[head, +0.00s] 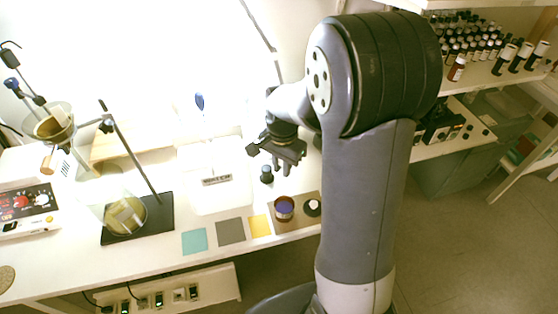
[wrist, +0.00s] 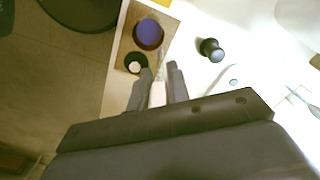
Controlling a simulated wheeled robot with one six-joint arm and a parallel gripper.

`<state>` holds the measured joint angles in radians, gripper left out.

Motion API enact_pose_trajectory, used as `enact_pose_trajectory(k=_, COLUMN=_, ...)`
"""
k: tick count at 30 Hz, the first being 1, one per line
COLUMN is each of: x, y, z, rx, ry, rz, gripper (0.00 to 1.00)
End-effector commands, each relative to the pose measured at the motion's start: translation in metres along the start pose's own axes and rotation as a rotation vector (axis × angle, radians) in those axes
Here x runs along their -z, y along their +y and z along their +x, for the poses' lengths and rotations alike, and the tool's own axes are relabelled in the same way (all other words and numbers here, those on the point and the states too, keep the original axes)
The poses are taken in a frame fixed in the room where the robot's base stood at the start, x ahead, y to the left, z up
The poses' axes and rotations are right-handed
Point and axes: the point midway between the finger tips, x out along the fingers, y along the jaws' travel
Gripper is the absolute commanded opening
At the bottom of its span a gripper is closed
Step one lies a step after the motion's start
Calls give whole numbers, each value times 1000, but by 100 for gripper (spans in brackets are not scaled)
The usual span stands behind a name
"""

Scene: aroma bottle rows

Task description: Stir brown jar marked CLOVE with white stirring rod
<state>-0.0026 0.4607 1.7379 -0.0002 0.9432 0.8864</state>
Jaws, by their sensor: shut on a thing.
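A brown open jar (head: 284,215) with blue-violet contents stands on a tan mat (head: 300,197) at the table's front edge. It also shows in the wrist view (wrist: 149,44); no marking is readable. My gripper (head: 283,167) hangs above the table, behind and above the jar. In the wrist view my gripper (wrist: 160,78) is shut on the white stirring rod (wrist: 157,95), whose pale end sits between the fingers. A thin faint part of the rod reaches toward the jar. I cannot tell whether its tip touches the jar. The rod is not distinct in the head view.
A black round piece with a white centre (head: 312,207) lies right of the jar. A small dark bottle (head: 266,175) stands behind it. Teal (head: 194,241), grey (head: 230,231) and yellow (head: 259,226) squares lie to the left. A stand (head: 137,233) and a red-panelled device (head: 27,203) are farther left.

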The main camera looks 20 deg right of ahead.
Motion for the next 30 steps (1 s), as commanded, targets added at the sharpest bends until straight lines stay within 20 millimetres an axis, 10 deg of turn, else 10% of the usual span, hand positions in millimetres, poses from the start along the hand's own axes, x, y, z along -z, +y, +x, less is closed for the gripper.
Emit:
enact_pose_trajectory(k=9, x=-15, y=18, z=-2, rx=0, ry=0, rz=273, gripper=1)
enact_pose_trajectory(k=30, x=-16, y=19, z=5, rx=0, ry=0, rz=296, gripper=1)
